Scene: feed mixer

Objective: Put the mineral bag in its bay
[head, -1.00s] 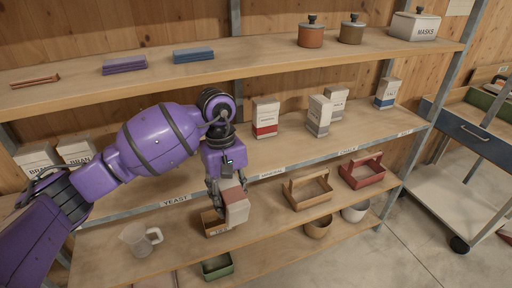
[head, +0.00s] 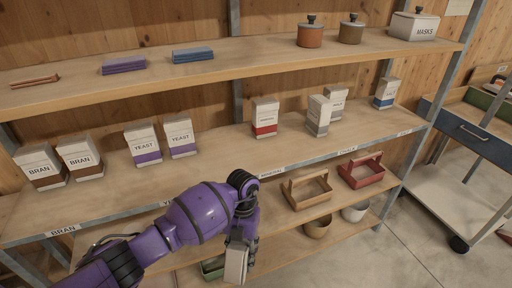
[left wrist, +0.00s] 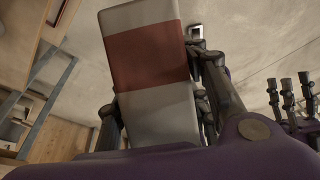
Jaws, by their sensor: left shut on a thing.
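The held bag is pale with a dark red band; it shows low in the head view (head: 236,264) and large in the left wrist view (left wrist: 150,58). My left gripper (head: 240,240) is shut on it, with a finger at either side in the left wrist view. It holds the bag in front of the shelf, below the middle board's front edge. A similar red-banded bag (head: 265,117) stands upright on the middle board (head: 225,150), behind a label that seems to read MINERAL (head: 271,171).
Left of the standing red-banded bag are yeast bags (head: 181,138) and bran bags (head: 81,157). To its right are grey-banded bags (head: 318,116) and a blue-banded bag (head: 386,92). The board is clear between the yeast and red-banded bags. Open wooden carriers (head: 307,190) stand below.

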